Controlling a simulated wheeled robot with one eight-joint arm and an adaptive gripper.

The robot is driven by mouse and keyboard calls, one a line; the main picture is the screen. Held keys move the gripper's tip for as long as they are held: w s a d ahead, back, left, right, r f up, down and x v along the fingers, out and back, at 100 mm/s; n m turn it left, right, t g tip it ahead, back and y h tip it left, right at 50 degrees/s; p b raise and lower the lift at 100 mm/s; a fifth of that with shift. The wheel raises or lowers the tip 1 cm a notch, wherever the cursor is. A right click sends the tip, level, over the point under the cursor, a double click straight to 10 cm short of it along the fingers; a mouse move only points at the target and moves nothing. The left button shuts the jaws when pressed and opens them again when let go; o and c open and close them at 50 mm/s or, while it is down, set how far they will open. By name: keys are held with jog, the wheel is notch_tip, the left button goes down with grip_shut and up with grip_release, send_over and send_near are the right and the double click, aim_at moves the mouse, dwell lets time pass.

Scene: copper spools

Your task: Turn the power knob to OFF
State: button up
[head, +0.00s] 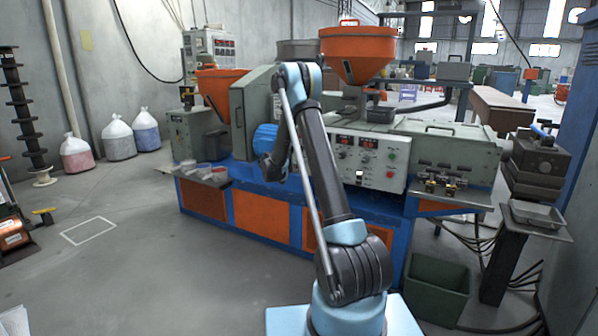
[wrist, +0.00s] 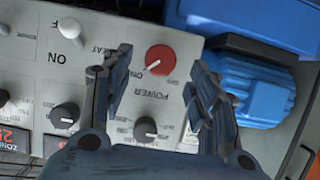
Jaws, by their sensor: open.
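In the wrist view, the red power knob (wrist: 160,59) sits on the light grey control panel (wrist: 180,46) above the word POWER, which appears tilted. A white pointer mark on the knob points toward the lower left of the picture. My gripper (wrist: 158,66) is open, with one dark finger on each side of the knob; I cannot tell whether either finger touches it. Nothing is held. In the head view, my arm hides the gripper and this knob, while part of the control panel (head: 370,182) shows to the right of the arm.
A white toggle switch (wrist: 70,28) and several black knobs (wrist: 65,115) are near the fingers. A ribbed blue motor (wrist: 252,88) stands close to the panel's right in the wrist view.

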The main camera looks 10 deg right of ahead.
jog(key=shift+x, duration=2.45)
jog(key=shift+c, duration=0.5)
